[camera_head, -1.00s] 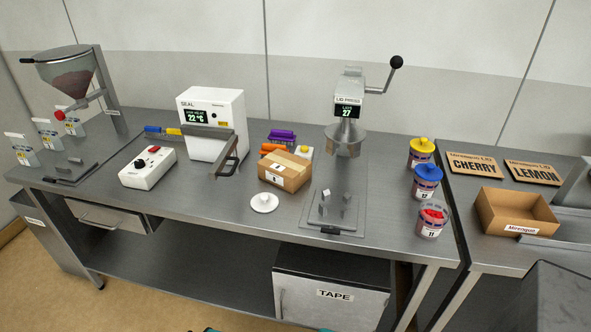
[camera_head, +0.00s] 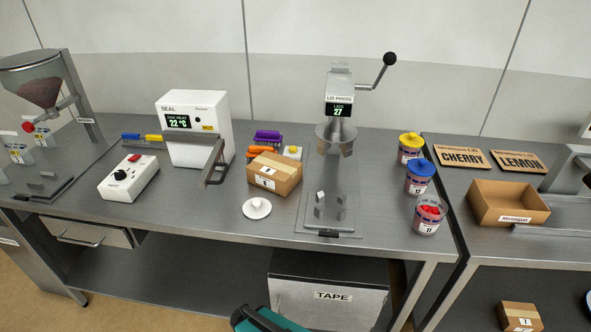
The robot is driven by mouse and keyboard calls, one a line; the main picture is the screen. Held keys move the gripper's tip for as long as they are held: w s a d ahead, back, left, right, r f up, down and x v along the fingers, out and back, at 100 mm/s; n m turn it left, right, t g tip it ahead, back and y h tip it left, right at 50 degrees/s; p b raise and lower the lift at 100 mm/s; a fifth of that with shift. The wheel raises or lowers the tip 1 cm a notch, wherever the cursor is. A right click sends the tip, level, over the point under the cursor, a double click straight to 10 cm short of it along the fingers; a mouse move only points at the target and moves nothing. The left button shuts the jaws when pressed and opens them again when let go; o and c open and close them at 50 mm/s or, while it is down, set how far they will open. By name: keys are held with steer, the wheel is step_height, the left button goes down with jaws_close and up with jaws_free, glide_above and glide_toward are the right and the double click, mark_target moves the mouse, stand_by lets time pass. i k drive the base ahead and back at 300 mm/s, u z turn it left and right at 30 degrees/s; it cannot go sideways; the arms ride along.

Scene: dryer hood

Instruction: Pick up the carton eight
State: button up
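A closed brown carton (camera_head: 275,175) sits on the steel bench, between the white sealer and the lid press. It has white labels on its top and front; the front number is too small to read surely, perhaps an 8. A second small brown carton (camera_head: 520,317) shows at the bottom right, below bench height, with a label that looks like 7.
A white round lid (camera_head: 257,208) lies in front of the bench carton, and orange and purple items (camera_head: 267,138) stand behind it. The sealer (camera_head: 195,128) is left, the lid press (camera_head: 338,110) right. A teal object (camera_head: 268,320) shows at the bottom edge.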

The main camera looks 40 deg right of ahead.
mark_target(278, 175)
steer(key=z, duration=0.8)
steer(key=k, duration=1)
steer(key=u, duration=0.05)
steer(key=i, duration=0.9)
steer(key=z, duration=0.05)
